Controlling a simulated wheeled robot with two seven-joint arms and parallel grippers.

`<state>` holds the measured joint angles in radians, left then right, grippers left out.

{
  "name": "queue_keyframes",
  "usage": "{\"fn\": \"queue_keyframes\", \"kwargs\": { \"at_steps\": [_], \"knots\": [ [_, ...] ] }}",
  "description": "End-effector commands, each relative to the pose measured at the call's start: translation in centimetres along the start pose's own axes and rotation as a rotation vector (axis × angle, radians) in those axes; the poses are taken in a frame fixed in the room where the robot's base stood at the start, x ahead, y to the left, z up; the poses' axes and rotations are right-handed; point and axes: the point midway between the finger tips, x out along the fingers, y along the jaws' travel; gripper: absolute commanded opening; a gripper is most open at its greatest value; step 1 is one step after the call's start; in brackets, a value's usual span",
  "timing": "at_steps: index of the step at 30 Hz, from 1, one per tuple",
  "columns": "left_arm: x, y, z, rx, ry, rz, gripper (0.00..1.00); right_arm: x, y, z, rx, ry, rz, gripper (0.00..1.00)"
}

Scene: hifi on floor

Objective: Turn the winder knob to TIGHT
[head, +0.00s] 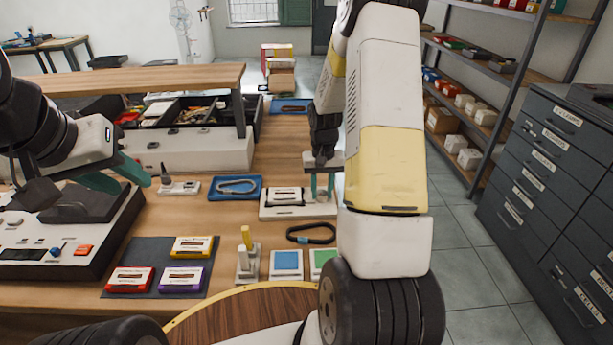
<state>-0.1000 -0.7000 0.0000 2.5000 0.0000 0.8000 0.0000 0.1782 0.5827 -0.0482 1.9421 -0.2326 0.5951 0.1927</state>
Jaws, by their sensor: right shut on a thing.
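The winder (272,212) is a flat white unit on the workbench, with a white and dark cassette (284,197) lying on it. My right gripper (322,188) points down over the winder's right end, its teal fingers shut on the winder knob. The knob is mostly hidden between the fingers, and I cannot read its marking or its angle. My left gripper (122,180) is open and empty, above the bench at the left, well away from the winder.
Red, yellow and purple cassettes rest on a dark mat (133,256). A small stand with a yellow lever (246,238) and blue and green pads (287,262) are nearby. A grey console (60,245) stands left.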

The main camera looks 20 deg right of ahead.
Motion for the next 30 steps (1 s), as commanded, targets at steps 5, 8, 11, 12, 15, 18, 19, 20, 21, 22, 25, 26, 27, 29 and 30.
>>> {"fn": "queue_keyframes", "kwargs": {
  "at_steps": [5,8,11,12,15,18,19,20,21,22,25,26,27,29,30],
  "knots": [
    [0.0,0.0,0.0,0.0,0.0,0.0,0.36,-0.07,-0.05,-0.08,0.156,0.002,0.001,0.0],
    [0.0,0.0,0.0,0.0,0.0,0.0,0.36,-0.07,-0.06,-0.07,0.237,0.002,0.001,0.0],
    [0.0,0.0,0.0,0.0,0.0,0.0,0.36,-0.06,-0.01,-0.07,0.308,0.002,0.001,0.0],
    [0.0,0.0,0.0,0.0,0.0,0.0,0.36,-0.06,-0.05,-0.07,0.333,0.002,0.0,0.0],
    [0.0,0.0,0.0,0.0,0.0,0.0,0.36,-0.05,-0.01,-0.06,0.387,0.002,0.0,0.0],
    [0.0,0.0,0.0,0.0,0.0,0.0,0.36,-0.05,-0.03,-0.06,0.429,0.001,0.0,0.0],
    [0.0,0.0,0.0,0.0,0.0,0.0,0.36,-0.04,-0.03,-0.06,0.44,0.001,0.0,0.0],
    [0.0,0.0,0.0,0.0,0.0,0.0,0.36,-0.05,-0.03,-0.06,0.45,0.001,0.0,0.0],
    [0.0,0.0,0.0,0.0,0.0,0.0,0.36,-0.04,-0.02,-0.05,0.46,0.001,0.0,0.0],
    [0.0,0.0,0.0,0.0,0.0,0.0,0.36,-0.04,-0.02,-0.05,0.467,0.001,0.0,0.0],
    [0.0,0.0,0.0,0.0,0.0,0.0,0.36,-0.04,-0.01,-0.05,0.483,0.001,0.0,0.0],
    [0.0,0.0,0.0,0.0,0.0,0.0,0.36,-0.04,-0.01,-0.05,0.486,0.001,0.0,0.0],
    [0.0,0.0,0.0,0.0,0.0,0.0,0.36,-0.04,-0.01,-0.05,0.49,0.001,0.0,0.0],
    [0.0,0.0,0.0,0.0,0.0,0.0,0.36,-0.04,-0.01,-0.05,0.493,0.001,0.0,0.0],
    [0.0,0.0,0.0,0.0,0.0,0.0,0.36,-0.04,-0.01,-0.05,0.494,0.001,0.0,0.0]
  ]
}}
